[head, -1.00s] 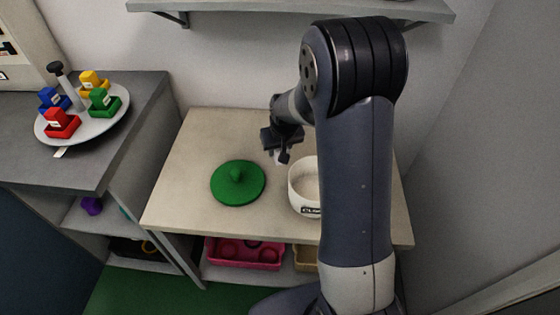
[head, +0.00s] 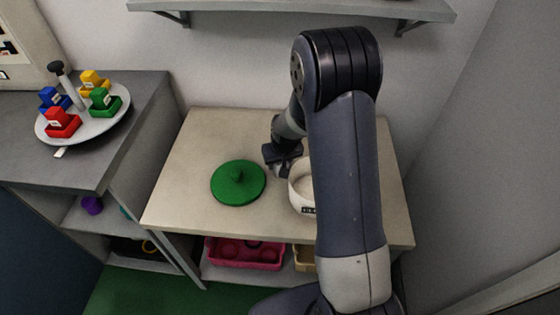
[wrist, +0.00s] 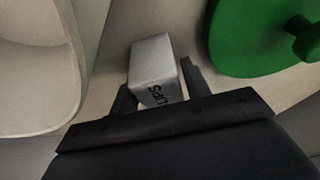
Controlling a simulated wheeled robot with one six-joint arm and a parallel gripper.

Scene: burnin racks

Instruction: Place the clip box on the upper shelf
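The clip box (wrist: 152,58) is a small pale grey-white block with dark lettering on one face. In the wrist view it sits between the two dark fingers of my gripper (wrist: 158,88), lined up with them and apparently touching both. My gripper looks shut on it. In the head view my gripper (head: 281,165) is low over the tabletop, between the green lid and the white bowl; the box is mostly hidden there. I cannot tell if the box touches the table. The upper shelf (head: 290,8) is a grey board on brackets at the top of the head view.
A white labelled bowl (head: 299,190) stands close right of my gripper, partly behind my arm. A green knobbed lid (head: 225,188) lies left on the beige table (head: 175,205). A round tray (head: 88,128) with coloured blocks stands on the left counter. Bins sit below.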

